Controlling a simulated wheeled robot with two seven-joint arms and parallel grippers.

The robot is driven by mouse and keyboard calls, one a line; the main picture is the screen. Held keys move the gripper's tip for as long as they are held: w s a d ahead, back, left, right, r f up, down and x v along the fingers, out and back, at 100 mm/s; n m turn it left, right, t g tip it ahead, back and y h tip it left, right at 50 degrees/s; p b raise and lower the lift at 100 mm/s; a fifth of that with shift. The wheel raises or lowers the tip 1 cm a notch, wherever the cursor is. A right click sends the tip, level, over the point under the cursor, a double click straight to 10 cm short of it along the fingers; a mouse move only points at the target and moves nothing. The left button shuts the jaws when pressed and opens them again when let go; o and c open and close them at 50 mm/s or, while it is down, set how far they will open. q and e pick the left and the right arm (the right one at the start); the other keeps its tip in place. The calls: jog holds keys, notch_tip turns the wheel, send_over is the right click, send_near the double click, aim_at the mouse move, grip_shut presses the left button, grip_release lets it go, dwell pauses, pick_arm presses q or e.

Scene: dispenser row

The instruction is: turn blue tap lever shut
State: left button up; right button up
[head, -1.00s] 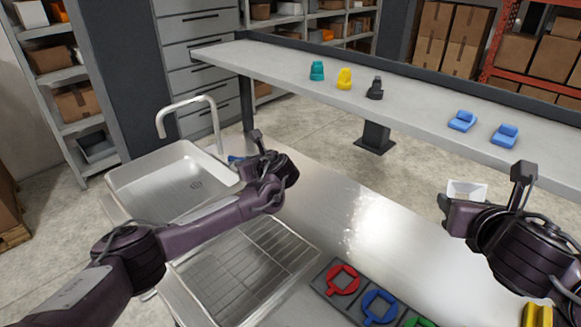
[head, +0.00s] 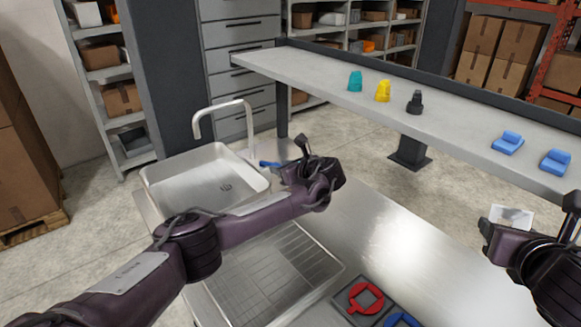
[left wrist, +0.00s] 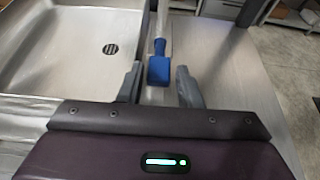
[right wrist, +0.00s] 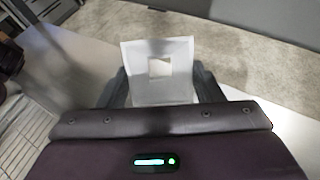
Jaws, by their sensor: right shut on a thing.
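The blue tap lever (head: 268,164) shows beside the base of the silver tap (head: 240,112), behind the sink (head: 205,178). In the left wrist view the lever (left wrist: 159,68) lies between the two fingers of my left gripper (left wrist: 160,85), with gaps on both sides. That gripper is open and does not touch the lever there. In the head view my left gripper (head: 292,168) is just right of the lever, partly hidden by its own wrist.
A ribbed drainer (head: 265,270) lies in front of the sink. Red (head: 366,298) and blue (head: 402,320) ring-shaped pieces lie at the front. A raised shelf (head: 450,125) at the back holds teal, yellow, black and blue pieces. The metal counter's middle (head: 370,220) is clear.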

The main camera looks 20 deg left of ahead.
pick_arm(q)
jog(key=shift+o, duration=1.2)
jog(key=shift+w, duration=0.1)
jog(key=shift+d, duration=0.1)
jog(key=b+v, duration=0.2)
jog(key=v, duration=1)
pick_arm(e)
notch_tip(320, 180, down, 2)
jog(key=shift+f, duration=0.25)
pick_arm(q)
jog(key=shift+f, duration=0.1)
